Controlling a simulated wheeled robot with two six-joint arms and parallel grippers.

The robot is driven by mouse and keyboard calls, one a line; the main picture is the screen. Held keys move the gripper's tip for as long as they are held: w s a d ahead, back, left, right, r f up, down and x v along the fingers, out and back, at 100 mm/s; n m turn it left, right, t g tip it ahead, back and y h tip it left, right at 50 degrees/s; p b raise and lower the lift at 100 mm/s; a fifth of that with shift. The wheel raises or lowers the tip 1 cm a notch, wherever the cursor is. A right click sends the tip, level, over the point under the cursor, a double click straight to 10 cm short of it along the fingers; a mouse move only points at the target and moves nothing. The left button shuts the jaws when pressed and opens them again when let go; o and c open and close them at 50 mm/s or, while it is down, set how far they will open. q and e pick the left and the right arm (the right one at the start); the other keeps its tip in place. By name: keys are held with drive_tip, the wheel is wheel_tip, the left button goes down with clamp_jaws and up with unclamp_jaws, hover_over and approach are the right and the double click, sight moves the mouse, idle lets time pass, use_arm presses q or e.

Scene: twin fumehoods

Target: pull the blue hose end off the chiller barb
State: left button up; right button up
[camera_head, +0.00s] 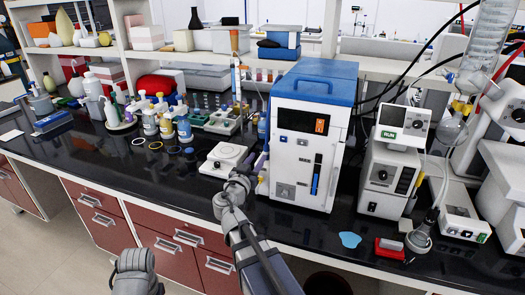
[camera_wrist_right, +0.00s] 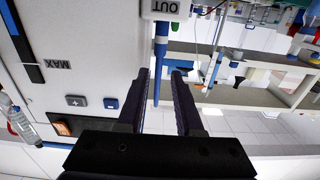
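The chiller (camera_head: 312,135) is a white box with a blue lid, standing on the black bench; its white side fills the left of the wrist view (camera_wrist_right: 85,60). A blue hose end (camera_wrist_right: 160,52) hangs beneath the block marked OUT (camera_wrist_right: 165,8). The barb itself is hidden there. My right gripper (camera_wrist_right: 161,72) is open beside the chiller, its dark fingers on either side of the blue hose, with a visible gap. In the head view, my right gripper (camera_head: 256,167) is small and partly hidden against the chiller's left side.
A white hotplate-like device (camera_head: 226,158) sits left of the chiller. Several bottles (camera_head: 165,122) stand farther left. A white instrument marked RUN (camera_head: 390,172) stands to the right. A blue patch (camera_head: 350,240) and a red item (camera_head: 390,249) lie near the bench's front edge.

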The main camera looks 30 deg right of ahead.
sight(265, 148)
drive_tip(key=x, duration=0.5)
drive_tip(key=shift+d+f, duration=0.1)
drive_tip(key=x, duration=0.5)
drive_tip(key=shift+f+b, duration=0.3)
drive_tip(key=shift+b, duration=0.05)
drive_tip(key=shift+c, duration=0.2)
clamp_jaws()
